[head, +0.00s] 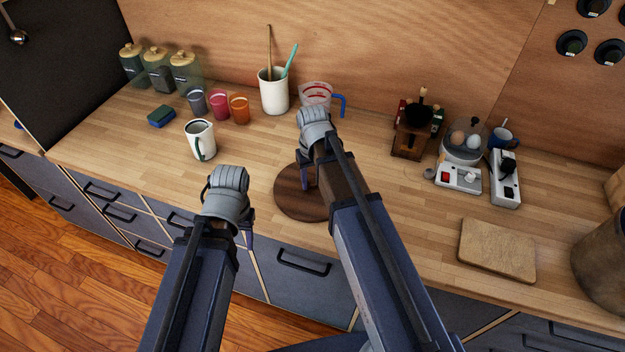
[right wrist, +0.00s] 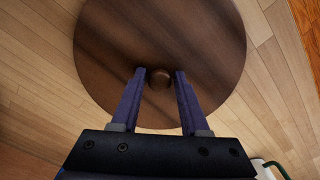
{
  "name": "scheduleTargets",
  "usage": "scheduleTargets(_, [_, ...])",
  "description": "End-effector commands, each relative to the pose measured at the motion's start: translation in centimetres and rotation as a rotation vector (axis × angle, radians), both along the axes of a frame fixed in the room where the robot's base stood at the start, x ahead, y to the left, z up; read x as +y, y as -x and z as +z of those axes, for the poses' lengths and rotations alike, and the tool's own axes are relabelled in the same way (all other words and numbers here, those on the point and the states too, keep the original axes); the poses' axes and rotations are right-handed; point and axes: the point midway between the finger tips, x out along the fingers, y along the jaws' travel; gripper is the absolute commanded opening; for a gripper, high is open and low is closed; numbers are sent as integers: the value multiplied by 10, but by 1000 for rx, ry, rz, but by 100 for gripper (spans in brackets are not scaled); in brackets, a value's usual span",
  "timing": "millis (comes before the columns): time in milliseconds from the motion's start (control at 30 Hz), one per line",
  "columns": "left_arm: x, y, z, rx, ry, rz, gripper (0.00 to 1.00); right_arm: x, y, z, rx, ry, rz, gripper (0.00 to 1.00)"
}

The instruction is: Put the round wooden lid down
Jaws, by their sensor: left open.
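The round wooden lid (head: 287,200) is dark brown and appears to lie flat on the wooden counter, partly hidden behind my right arm in the head view. In the right wrist view the lid (right wrist: 215,45) fills the upper middle, with its small round knob (right wrist: 160,79) near the centre. My right gripper (right wrist: 160,72) is over the lid, one finger on each side of the knob, with a narrow gap showing on both sides. In the head view my right gripper (head: 308,180) is mostly hidden by its arm. My left gripper (head: 247,232) is open near the counter's front edge.
A white mug (head: 201,141) and coloured cups (head: 218,106) stand left of the lid. A white utensil holder (head: 274,92) and a measuring jug (head: 316,95) stand behind. A cutting board (head: 497,250) lies to the right. Bare counter (head: 400,205) lies between lid and board.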

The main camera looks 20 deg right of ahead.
Motion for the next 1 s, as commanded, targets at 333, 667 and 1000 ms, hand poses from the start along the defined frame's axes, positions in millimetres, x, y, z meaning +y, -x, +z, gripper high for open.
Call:
scheduleTargets(333, [0,0,0,0,0,0,50,0,0,0,0,0,0,64])
scheduleTargets(667, [0,0,13,0,0,0,50,0,0,13,0,0,0,64])
scheduleTargets(1000, [0,0,57,0,0,-1,50,0,0,57,0,0,0,64])
